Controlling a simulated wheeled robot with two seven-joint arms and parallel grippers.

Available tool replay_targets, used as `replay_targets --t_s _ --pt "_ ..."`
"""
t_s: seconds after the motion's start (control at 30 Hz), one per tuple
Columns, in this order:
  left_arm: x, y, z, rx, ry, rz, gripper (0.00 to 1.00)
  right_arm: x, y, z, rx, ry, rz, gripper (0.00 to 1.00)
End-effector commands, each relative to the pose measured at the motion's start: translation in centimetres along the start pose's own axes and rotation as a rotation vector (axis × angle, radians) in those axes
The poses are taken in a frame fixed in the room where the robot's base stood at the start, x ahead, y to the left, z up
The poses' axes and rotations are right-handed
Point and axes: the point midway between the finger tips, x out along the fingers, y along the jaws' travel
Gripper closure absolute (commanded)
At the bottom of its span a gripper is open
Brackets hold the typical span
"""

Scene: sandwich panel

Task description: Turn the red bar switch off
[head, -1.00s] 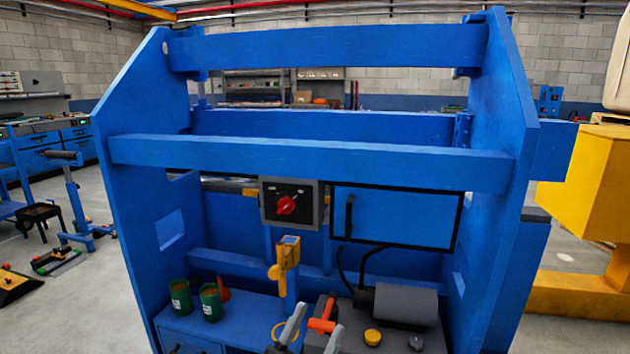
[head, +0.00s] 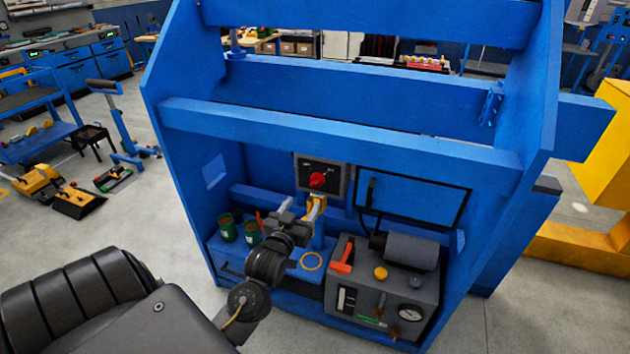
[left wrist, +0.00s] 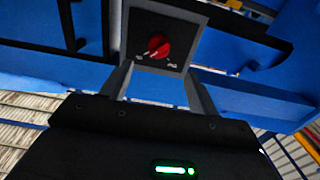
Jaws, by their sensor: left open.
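The red bar switch (head: 317,180) sits on a dark square plate in a grey box (head: 304,184) on the blue panel frame. In the left wrist view the red switch (left wrist: 158,46) is near the top centre, its bar slanted with a white mark at the lower left end. Small white labels flank it, too small to read surely. My left gripper (head: 295,209) is open and empty, below and in front of the switch box. In the left wrist view its two fingers (left wrist: 159,76) point toward the box, with the switch beyond and between them, apparently untouched. My right gripper is not visible.
A blue crossbeam (head: 330,135) runs above and in front of the switch. A blue door with a black handle (head: 415,205) is to its right. Below are green cans (head: 228,228), a yellow upright piece (head: 320,208) and a grey machine (head: 375,295) with an orange-red handle.

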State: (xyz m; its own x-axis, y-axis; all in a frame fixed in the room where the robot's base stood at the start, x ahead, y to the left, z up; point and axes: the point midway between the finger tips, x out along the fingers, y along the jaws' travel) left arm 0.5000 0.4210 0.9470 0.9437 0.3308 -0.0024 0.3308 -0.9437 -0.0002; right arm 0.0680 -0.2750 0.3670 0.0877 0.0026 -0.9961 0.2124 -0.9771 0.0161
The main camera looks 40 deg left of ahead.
Motion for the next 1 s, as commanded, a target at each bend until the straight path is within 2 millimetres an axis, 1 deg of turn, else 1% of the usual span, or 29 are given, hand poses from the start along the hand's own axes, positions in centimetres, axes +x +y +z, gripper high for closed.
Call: replay_targets --t_s 0.17,0.4,0.53,0.7,1.0 --pt "2.5 0.0 -0.3 0.001 0.003 0.000 0.40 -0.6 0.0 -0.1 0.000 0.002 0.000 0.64" --pt "7.0 0.0 -0.3 0.001 0.002 0.001 0.40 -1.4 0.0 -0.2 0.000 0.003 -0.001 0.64" --pt "8.8 0.0 -0.3 0.000 0.003 0.000 0.40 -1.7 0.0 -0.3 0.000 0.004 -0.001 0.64" --pt "10.2 0.0 -0.2 0.001 0.003 0.001 0.40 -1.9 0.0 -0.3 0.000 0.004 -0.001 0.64" --pt "10.4 0.1 -0.1 0.001 0.003 0.002 0.40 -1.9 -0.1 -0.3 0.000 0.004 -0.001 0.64"
